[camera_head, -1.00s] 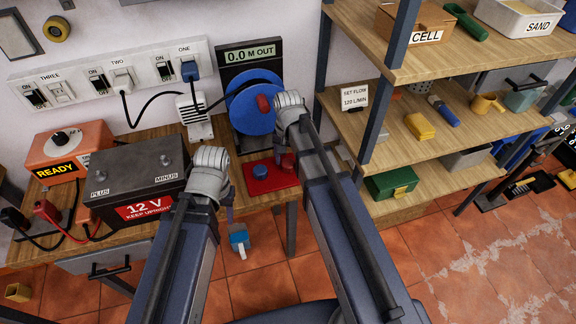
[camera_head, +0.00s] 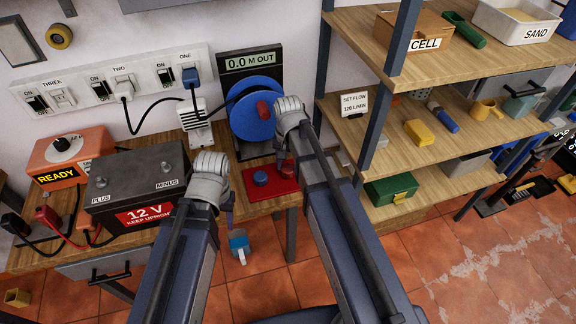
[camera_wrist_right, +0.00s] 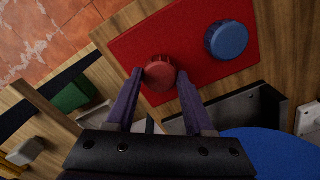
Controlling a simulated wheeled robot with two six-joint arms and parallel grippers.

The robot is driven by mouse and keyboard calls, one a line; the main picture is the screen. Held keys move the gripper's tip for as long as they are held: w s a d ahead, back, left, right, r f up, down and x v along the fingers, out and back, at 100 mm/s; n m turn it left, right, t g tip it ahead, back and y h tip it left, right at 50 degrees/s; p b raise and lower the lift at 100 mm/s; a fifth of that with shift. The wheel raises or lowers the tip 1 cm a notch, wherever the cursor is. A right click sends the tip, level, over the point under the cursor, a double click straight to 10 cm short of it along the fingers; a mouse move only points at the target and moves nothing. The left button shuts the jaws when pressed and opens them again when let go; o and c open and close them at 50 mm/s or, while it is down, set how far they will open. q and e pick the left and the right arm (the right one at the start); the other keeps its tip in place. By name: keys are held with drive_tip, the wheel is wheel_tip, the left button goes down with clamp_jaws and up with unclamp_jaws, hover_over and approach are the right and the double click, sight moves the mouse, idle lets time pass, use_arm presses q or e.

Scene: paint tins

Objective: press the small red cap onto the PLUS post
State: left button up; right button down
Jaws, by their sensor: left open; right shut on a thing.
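The small red cap (camera_head: 288,167) is at the right part of a red mat (camera_head: 283,187) on the bench. In the right wrist view the red cap (camera_wrist_right: 159,73) sits between the fingertips of my right gripper (camera_wrist_right: 160,79), which is shut on it. I cannot tell whether it touches the mat (camera_wrist_right: 150,38). My right gripper (camera_head: 287,155) also shows in the head view. The PLUS post (camera_head: 101,182) is bare on top of the dark 12 V battery (camera_head: 140,172), at the left. My left gripper (camera_head: 229,208) is open, right of the battery by the bench's front edge.
A blue cap (camera_head: 260,178) sits on the mat beside the red one. The MINUS post (camera_head: 166,160) is at the battery's right. A blue reel (camera_head: 255,112) stands behind the mat. Red and black clamps (camera_head: 48,216) lie left of the battery. Shelves (camera_head: 440,185) stand at right.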

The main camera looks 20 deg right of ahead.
sight(288, 168)
wheel_tip(288, 168, up, 10)
drive_tip(key=p, duration=0.9)
drive_tip(key=shift+f, duration=0.2)
drive_tip(key=c, duration=0.8)
unclamp_jaws()
drive_tip(key=c, duration=0.6)
